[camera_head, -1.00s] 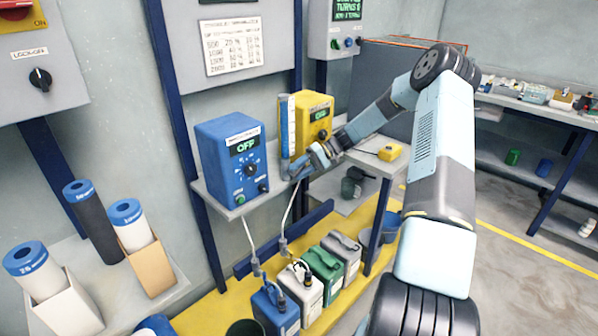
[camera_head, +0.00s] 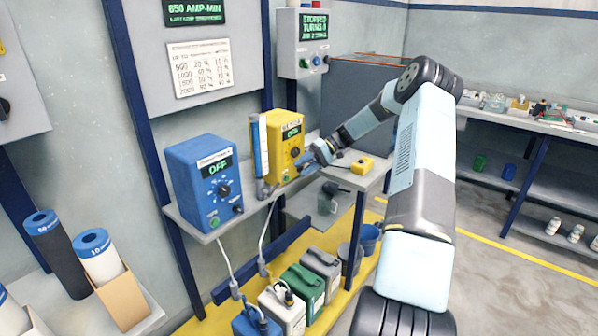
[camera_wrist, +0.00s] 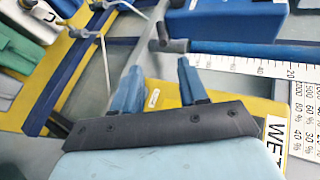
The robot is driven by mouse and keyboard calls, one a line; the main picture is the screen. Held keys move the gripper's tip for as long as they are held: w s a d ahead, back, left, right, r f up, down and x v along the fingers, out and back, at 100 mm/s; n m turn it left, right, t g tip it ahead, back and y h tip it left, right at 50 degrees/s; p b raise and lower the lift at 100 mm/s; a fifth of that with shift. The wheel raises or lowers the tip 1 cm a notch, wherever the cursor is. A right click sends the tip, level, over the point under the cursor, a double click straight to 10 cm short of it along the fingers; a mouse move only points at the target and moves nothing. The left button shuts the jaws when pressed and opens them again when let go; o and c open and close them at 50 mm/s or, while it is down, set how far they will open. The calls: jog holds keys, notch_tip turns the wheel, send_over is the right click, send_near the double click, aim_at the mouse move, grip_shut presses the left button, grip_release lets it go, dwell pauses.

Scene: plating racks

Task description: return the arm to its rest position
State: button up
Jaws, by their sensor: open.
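My arm reaches out from the lower right in the head view, bent at its upper joint. My gripper (camera_head: 312,160) is over the shelf, near the front of the yellow controller box (camera_head: 285,140). In the wrist view my gripper (camera_wrist: 157,85) has its two blue fingers apart with nothing between them. Beyond the fingers are a blue shelf edge, a hose fitting and part of a white ruler-like scale (camera_wrist: 250,68).
A blue box (camera_head: 205,180) reading OFF stands left of the yellow one. A small yellow box (camera_head: 363,165) lies on the shelf's right. Several jugs (camera_head: 305,285) stand on the yellow floor strip below. A bench (camera_head: 540,125) with small items stands at the right.

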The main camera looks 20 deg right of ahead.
dwell(0.4)
jog(key=s+a+r+h, duration=0.5)
jog(key=s+a+r, duration=0.1)
jog(key=s+r, duration=0.35)
jog(key=s+a+r+h, duration=0.4)
jog(key=s+a+r, duration=0.3)
jog(key=s+r, duration=0.3)
jog(key=s+r+t+h, duration=0.1)
jog(key=s+r+t, duration=0.2)
jog(key=s, duration=0.9)
jog(key=s+r+m+t+h, duration=0.1)
jog(key=s+r+t+h, duration=0.1)
jog(key=s, duration=1)
jog(key=shift+s+a+r+t, duration=0.25)
jog(key=shift+r+t, duration=0.45)
